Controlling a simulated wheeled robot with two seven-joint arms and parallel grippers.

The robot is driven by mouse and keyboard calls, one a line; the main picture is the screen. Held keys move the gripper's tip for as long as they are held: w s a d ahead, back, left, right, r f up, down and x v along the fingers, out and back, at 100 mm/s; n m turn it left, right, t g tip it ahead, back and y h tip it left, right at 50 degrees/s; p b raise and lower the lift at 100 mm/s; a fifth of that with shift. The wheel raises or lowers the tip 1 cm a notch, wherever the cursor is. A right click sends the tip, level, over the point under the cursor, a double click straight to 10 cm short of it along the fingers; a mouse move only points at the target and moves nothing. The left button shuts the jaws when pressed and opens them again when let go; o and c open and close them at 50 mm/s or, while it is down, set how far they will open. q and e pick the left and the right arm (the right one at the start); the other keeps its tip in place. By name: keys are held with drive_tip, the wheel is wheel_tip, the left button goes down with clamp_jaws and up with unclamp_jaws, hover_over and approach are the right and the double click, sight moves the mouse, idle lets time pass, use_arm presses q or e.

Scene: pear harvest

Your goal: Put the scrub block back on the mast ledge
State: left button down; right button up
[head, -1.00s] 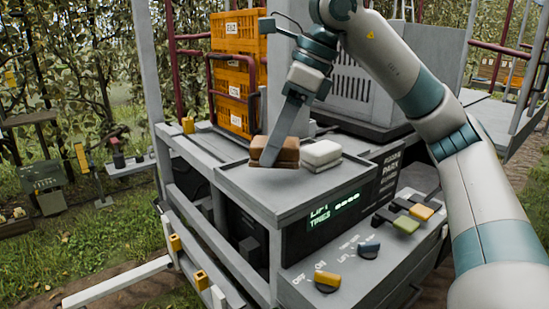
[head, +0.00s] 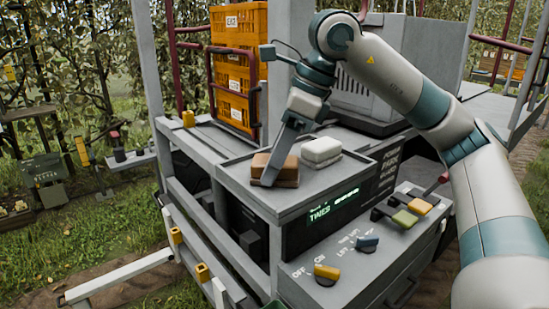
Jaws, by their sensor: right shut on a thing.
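The scrub block (head: 285,170), brown with a darker lower layer, is at the front left of the grey mast ledge (head: 325,184). Its underside appears to touch the ledge surface, and it looks level. My right gripper (head: 272,174) comes down from above, tilted, and is shut on the block. The near finger covers part of its face; the far finger is hidden. My left gripper is not in view.
A white block (head: 321,150) lies on the ledge just behind and right of the brown one. Below is a panel with a lit display (head: 333,205), knobs and coloured levers (head: 404,218). Orange crates (head: 238,70) stand behind. The ledge's front right is clear.

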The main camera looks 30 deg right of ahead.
drive_tip(key=shift+f, duration=0.15)
drive_tip(key=o, duration=1)
drive_tip(key=shift+r, duration=0.2)
drive_tip(key=shift+s+d+r+b, duration=0.1)
drive_tip(key=shift+d+r+b, duration=0.1)
drive_tip(key=shift+r+b, duration=0.2)
drive_tip(key=b+v, duration=0.2)
drive_tip(key=v, duration=0.7)
drive_tip(key=shift+r, duration=0.3)
drive_tip(key=shift+v, duration=0.8)
